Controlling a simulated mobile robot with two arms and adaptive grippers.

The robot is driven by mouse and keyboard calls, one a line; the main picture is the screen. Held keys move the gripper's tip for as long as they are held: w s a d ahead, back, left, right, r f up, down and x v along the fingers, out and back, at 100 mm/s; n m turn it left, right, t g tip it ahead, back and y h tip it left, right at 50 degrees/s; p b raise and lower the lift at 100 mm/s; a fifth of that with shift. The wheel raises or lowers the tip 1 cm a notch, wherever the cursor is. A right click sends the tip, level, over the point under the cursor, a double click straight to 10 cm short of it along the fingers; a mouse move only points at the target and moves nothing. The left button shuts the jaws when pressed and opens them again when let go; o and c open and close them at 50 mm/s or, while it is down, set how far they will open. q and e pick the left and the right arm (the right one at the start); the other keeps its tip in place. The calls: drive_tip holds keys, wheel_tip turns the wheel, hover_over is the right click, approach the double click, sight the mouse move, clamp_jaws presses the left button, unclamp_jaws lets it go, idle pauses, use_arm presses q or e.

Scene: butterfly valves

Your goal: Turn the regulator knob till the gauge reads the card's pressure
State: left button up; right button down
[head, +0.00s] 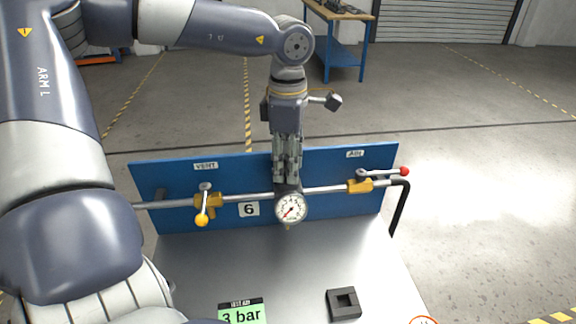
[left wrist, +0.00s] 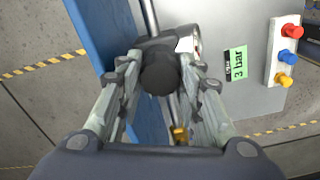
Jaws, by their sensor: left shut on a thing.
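My left gripper (head: 287,180) points down from above onto the regulator at the middle of the pipe. Its fingers are closed around the dark round regulator knob (left wrist: 160,73), which the fingers hide in the head view. The round white gauge (head: 291,208) faces me just below the fingertips. Its red needle seems to point to the lower left, but the scale is too small to read surely. The green card (head: 242,315) says "3 bar" and lies on the bench; it also shows in the left wrist view (left wrist: 237,64). My right gripper is not in view.
The blue panel (head: 340,165) stands behind the pipe. A yellow-handled valve (head: 202,218) is under VENT, a red-handled one (head: 385,172) under AIR. A dark square block (head: 343,304) lies on the metal bench (head: 300,265). Red, blue and yellow buttons (left wrist: 288,58) show in the wrist view.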

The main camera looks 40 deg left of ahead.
use_arm(q)
drive_tip(key=m+b, duration=0.1)
drive_tip(key=m, duration=0.4)
drive_tip(key=shift+m, duration=0.4)
drive_tip(key=m, duration=0.9)
drive_tip(key=shift+m, duration=2.2)
drive_tip(key=o, duration=0.8)
drive_tip(key=shift+c, duration=0.2)
